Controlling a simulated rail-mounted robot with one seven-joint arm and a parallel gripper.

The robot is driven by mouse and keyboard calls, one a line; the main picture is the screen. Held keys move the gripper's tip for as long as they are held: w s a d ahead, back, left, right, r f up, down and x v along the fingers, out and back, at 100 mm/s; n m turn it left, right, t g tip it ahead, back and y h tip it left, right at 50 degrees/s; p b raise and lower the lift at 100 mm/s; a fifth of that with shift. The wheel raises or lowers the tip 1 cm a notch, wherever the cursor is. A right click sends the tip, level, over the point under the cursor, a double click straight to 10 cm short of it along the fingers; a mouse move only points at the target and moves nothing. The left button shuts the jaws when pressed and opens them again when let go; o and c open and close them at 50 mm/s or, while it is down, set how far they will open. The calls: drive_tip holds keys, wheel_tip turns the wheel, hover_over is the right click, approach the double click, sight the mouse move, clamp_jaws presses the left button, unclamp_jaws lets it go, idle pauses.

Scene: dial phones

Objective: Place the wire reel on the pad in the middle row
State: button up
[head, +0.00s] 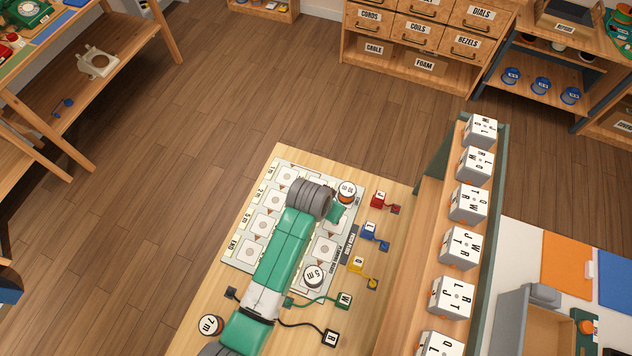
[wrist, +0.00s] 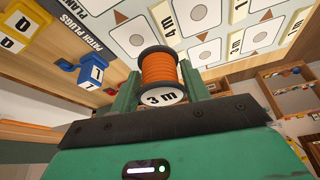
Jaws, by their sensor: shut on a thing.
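My gripper (wrist: 160,85) is shut on an orange-wound wire reel (wrist: 160,68), whose near pale flange reads "3 m" in the wrist view. In the head view my arm covers much of the board, and a white reel top (head: 347,189) shows beside the green gripper part (head: 336,212), near the board's far right corner. The planning board (head: 232,262) has rows of pale square pads, such as one at the left (head: 265,223) and one right of my arm (head: 325,249). Whether the reel touches the board cannot be told.
A "5 m" reel (head: 314,276) stands at the board's near right part and a "7 m" reel (head: 210,325) on the bare wood. Red (head: 379,200), blue (head: 370,231) and yellow (head: 358,264) plugs lie right of the board. A rack of lettered white cubes (head: 425,285) borders the right.

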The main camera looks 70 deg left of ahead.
drive_tip(key=a, duration=0.3)
drive_tip(key=w+a+b, duration=0.1)
drive_tip(key=a, duration=0.2)
drive_tip(key=a+f, duration=0.1)
drive_tip(key=a, duration=0.3)
drive_tip(key=shift+w, duration=0.15)
drive_tip(key=shift+a+f+b, duration=0.15)
drive_tip(key=shift+f+b, duration=0.2)
drive_tip(key=shift+f, duration=0.5)
drive_tip(key=shift+a+f+b, duration=0.1)
drive_tip(key=shift+f+b, duration=0.2)
drive_tip(key=shift+f, duration=0.55)
drive_tip(key=shift+f, duration=0.35)
drive_tip(key=o, duration=1)
drive_tip(key=shift+r, duration=0.1)
drive_tip(key=shift+o, duration=0.2)
drive_tip(key=p+v, duration=0.3)
drive_tip(key=v, duration=0.9)
drive_tip(key=shift+r, duration=0.25)
